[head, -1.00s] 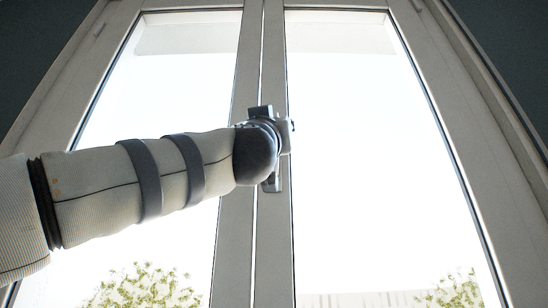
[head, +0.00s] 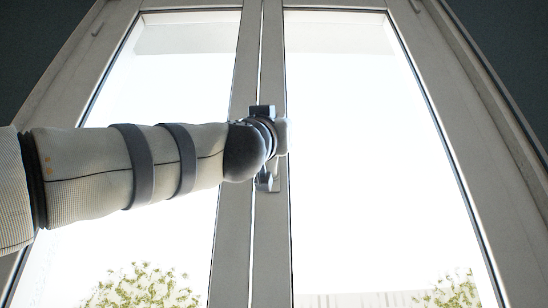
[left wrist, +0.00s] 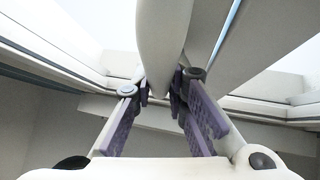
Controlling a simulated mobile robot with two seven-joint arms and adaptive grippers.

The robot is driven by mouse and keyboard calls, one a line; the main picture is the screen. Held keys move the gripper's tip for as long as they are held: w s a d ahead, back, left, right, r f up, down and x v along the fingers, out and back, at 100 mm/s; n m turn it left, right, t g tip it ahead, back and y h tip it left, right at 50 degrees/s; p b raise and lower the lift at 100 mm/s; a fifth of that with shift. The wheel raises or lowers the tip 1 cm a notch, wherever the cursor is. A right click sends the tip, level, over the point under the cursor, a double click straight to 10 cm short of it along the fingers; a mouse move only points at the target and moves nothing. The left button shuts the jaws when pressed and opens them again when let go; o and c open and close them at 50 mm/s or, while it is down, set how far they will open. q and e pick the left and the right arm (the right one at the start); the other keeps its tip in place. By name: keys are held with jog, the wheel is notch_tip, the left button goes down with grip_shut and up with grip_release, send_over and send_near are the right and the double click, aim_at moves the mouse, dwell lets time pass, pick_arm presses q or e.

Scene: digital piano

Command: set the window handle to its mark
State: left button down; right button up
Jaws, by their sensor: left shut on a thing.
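The window handle (left wrist: 165,40) is a pale, smooth, rounded bar running up the left wrist view between the purple-padded fingers. My left gripper (left wrist: 160,90) is shut on it. In the head view my left gripper (head: 272,138) is at the middle post where the two window sashes meet, and my wrist hides most of the handle. A grey piece of the handle's base plate (head: 276,183) shows just below the gripper. I cannot make out the mark or the handle's exact angle. My right gripper is not in view.
The window frame (head: 410,60) stands upright around two bright glass panes, the left pane (head: 185,80) and the right pane (head: 350,150). Shrubs show outside at the bottom. No loose object stands near the gripper, and the space to its right is open.

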pick_arm(q)
jog(key=shift+d+f+m+g+h, duration=0.2)
jog(key=shift+d+m+g+h, duration=0.35)
jog(key=shift+m+g+h, duration=0.75)
jog(key=shift+d+f+m+g+h, duration=0.2)
jog(key=shift+d+m+g+h, duration=0.45)
jog(key=shift+m, duration=1.25)
jog(key=shift+d+f+m+g+h, duration=0.2)
jog(key=shift+d+m+g+h, duration=0.3)
jog(key=shift+m+g+h, duration=0.8)
jog(key=shift+m+t+y, duration=0.25)
jog(key=shift+m+y, duration=0.05)
jog(key=shift+y, duration=0.05)
jog(key=c, duration=1.6)
grip_release()
jog(key=shift+o, duration=0.2)
jog(key=shift+f, duration=0.1)
